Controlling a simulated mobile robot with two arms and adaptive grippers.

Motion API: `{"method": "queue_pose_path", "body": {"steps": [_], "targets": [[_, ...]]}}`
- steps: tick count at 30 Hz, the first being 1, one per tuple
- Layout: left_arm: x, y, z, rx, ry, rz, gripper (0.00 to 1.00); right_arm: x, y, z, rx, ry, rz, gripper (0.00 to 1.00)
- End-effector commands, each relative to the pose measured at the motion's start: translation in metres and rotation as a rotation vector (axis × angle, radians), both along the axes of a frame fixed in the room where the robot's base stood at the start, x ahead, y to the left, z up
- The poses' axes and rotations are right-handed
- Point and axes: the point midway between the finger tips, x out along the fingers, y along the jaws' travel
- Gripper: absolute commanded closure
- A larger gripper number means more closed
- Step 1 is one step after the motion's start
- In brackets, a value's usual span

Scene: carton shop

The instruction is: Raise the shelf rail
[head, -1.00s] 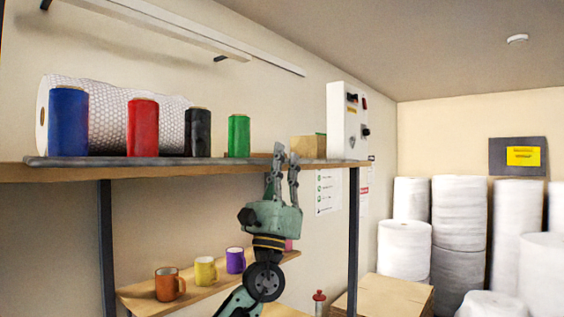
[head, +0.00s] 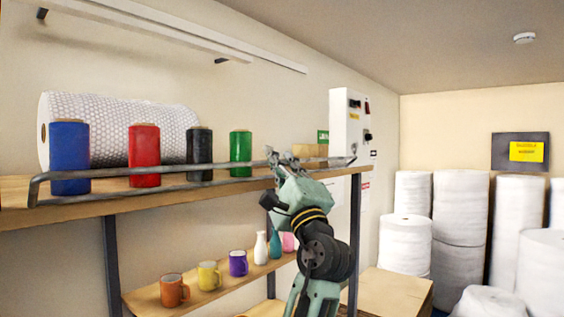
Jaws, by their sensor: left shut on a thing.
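The shelf rail (head: 110,193) is a grey metal bar frame with a rounded left end. It runs along the front edge of the upper wooden shelf (head: 20,215) and stands up in front of the rolls, with its top bar above the shelf surface. My left gripper (head: 283,160) is shut on the rail near its right part, reaching up from below. The fingers hide a short stretch of the rail. My right gripper is not in view.
Blue (head: 70,157), red (head: 144,155), black (head: 199,148) and green (head: 241,153) rolls stand behind the rail, with a bubble-wrap roll (head: 110,112) behind them. Mugs (head: 208,276) and vases (head: 260,246) stand on the lower shelf. White rolls (head: 405,247) stand at the right.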

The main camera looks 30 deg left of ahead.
Motion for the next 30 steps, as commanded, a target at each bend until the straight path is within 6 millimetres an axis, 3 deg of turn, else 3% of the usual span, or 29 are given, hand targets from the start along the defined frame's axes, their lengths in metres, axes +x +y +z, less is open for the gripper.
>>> {"method": "queue_pose_path", "body": {"steps": [12, 28, 30], "targets": [[0.0003, 0.0084, 0.0066, -0.176, 0.017, 0.005, 1.0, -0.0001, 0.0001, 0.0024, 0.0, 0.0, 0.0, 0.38], [0.0004, 0.0096, 0.0067, -0.197, 0.019, 0.006, 1.0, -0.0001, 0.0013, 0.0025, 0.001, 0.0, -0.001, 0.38], [0.0004, 0.0096, 0.0067, -0.196, 0.018, 0.006, 0.88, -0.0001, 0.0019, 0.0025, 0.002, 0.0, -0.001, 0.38]]}}
